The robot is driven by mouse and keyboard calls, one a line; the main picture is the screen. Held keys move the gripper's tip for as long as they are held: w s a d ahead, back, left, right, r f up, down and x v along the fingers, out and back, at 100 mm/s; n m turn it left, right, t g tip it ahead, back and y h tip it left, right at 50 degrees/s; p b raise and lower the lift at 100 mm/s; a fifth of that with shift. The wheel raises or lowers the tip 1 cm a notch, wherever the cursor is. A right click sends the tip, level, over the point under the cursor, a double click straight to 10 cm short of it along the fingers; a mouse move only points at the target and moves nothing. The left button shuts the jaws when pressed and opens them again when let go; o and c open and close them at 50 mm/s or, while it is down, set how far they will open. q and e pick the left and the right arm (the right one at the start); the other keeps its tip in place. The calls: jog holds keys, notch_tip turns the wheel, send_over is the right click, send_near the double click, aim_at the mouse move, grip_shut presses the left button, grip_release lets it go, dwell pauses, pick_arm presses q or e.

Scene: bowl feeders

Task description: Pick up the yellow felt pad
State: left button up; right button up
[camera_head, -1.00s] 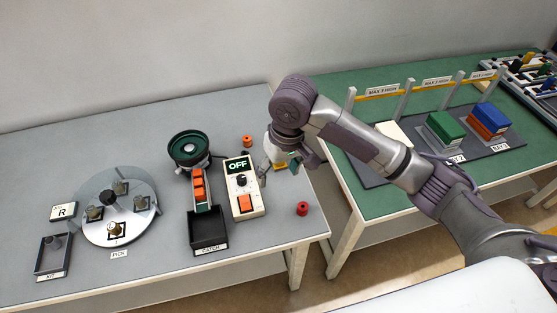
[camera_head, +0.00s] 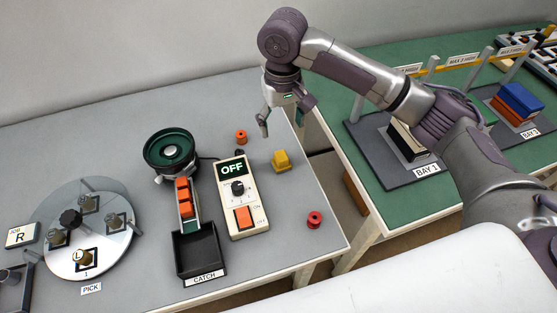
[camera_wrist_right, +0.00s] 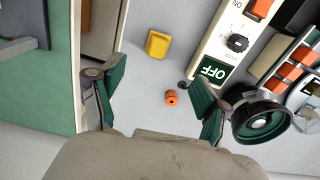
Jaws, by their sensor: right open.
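The yellow felt pad (camera_head: 281,161) looks like a small yellow block with a raised top. It rests on the grey table right of the OFF control box, and it also shows in the right wrist view (camera_wrist_right: 158,44). My right gripper (camera_head: 284,118) is open and empty, above the table's back right part and behind the pad in the head view. In the right wrist view its green-padded fingers (camera_wrist_right: 152,88) are spread wide, with the pad beyond them, apart from both. My left gripper is not in view.
The control box (camera_head: 240,205) stands left of the pad. Orange-red spools lie behind (camera_head: 241,137) and in front (camera_head: 315,219) of it. The bowl feeder (camera_head: 171,154) is farther left. A gap separates this table from the green table (camera_head: 385,215).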

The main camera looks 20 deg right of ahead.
aim_at(282, 155)
jog(key=f, duration=0.9)
jog(key=shift+w+f, duration=0.3)
jog(key=shift+w, duration=0.1)
jog(key=shift+d+f, duration=0.1)
jog(key=shift+f, duration=2.55)
jog(key=c, duration=1.2)
